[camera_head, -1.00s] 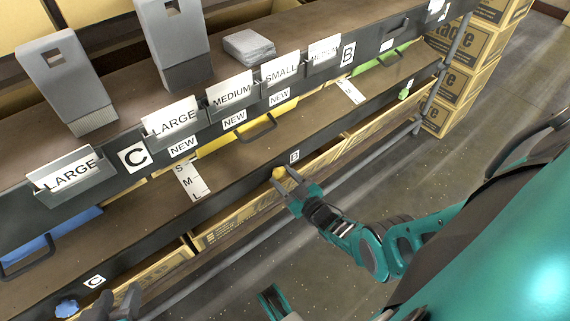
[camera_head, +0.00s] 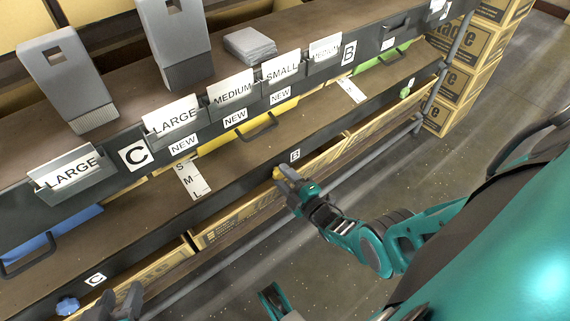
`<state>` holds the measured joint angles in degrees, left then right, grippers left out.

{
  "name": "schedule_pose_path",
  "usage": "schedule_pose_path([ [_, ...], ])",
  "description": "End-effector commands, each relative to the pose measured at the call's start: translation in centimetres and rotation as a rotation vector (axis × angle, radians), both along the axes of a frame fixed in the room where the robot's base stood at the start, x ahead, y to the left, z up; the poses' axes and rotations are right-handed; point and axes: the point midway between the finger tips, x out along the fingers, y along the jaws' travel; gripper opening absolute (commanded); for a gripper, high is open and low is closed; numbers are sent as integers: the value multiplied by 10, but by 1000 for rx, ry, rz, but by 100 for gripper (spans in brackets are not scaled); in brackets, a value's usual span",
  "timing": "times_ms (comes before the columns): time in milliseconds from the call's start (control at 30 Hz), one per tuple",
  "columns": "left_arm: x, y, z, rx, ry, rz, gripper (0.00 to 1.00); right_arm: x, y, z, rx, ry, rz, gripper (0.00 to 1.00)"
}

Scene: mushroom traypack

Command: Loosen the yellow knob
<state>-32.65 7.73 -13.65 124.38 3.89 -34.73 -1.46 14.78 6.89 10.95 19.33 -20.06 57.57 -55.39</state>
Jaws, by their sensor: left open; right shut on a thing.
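The yellow knob (camera_head: 277,173) sits on the front of the lower dark shelf rail, just left of the small B label. My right gripper (camera_head: 283,177) is at the knob with its fingers shut on it, and they hide part of it. My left gripper (camera_head: 118,302) is low at the left, near the blue knob (camera_head: 67,306). It is open and empty, and the frame's bottom edge cuts off part of it.
A green knob (camera_head: 404,93) is on the same rail to the right. Cardboard boxes (camera_head: 240,217) line the space under the rail, and a grey pipe (camera_head: 345,172) runs in front. Stacked boxes (camera_head: 462,80) stand at the right end. Floor is clear at lower right.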

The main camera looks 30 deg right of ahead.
Motion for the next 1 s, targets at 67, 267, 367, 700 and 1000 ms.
schedule_pose_path([
  [67, 1, 0, 1, 0, -3, 0, 43, 1, 0, 0, -75, -6, 0, 15],
  [267, 3, 0, 2, 0, -7, 0, 43, 1, 0, 0, -263, -20, -1, 15],
  [367, 3, 0, 2, 0, -7, 0, 43, 1, 0, 0, -358, -29, -1, 15],
  [700, 3, 0, 2, 0, -7, 0, 43, 1, -1, -1, -681, -54, 0, 15],
  [1000, 2, 0, 1, 1, -4, 0, 43, 1, -1, -2, -948, -75, 0, 15],
])
